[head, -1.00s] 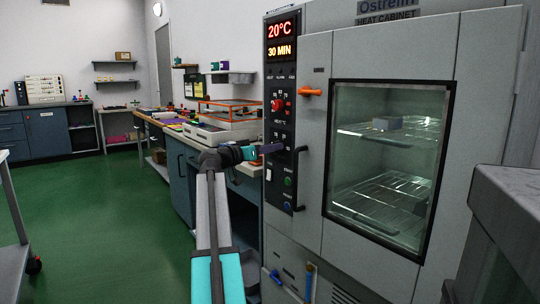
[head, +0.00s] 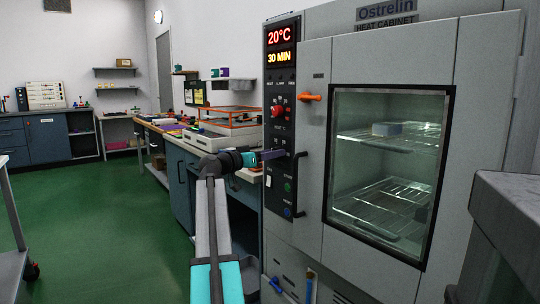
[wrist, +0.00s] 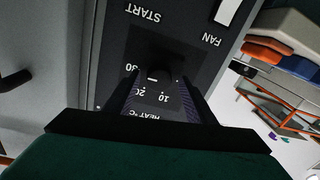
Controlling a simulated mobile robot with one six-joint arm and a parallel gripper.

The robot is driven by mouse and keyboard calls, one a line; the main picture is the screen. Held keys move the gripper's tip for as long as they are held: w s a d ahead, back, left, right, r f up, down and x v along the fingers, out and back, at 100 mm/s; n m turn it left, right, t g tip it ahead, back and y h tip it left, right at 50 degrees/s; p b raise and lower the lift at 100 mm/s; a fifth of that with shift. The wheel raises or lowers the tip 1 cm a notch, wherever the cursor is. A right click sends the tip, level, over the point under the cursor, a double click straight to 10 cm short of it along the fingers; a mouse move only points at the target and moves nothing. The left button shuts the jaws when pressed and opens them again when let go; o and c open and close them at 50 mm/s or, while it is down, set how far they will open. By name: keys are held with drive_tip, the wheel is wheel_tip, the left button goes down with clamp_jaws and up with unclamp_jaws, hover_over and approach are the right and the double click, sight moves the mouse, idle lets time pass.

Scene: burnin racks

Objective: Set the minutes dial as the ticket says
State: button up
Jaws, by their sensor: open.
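The heat cabinet (head: 312,150) has a black control panel with a lit display (head: 281,47) reading 20°C and 30 MIN. The minutes dial (wrist: 154,68) is a dark knob, upside down in the wrist view, with 10, 20 and 30 marked around it. My gripper (wrist: 157,88) is open, with one finger on each side of the dial. Whether the fingers touch it cannot be told. In the head view my gripper (head: 272,154) is at the panel and hides much of the dial. No readable ticket shows.
A red knob (head: 277,109) sits above my gripper on the panel. Green and blue buttons (head: 288,186) are below. A bench with trays (head: 215,135) stands left; green floor is open beyond.

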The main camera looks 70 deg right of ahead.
drive_tip(key=p+v, duration=0.3)
drive_tip(key=v, duration=1)
drive_tip(key=shift+a+p, duration=0.3)
drive_tip(key=shift+a, duration=0.05)
drive_tip(key=shift+w+r, duration=0.1)
drive_tip(key=shift+w, duration=0.05)
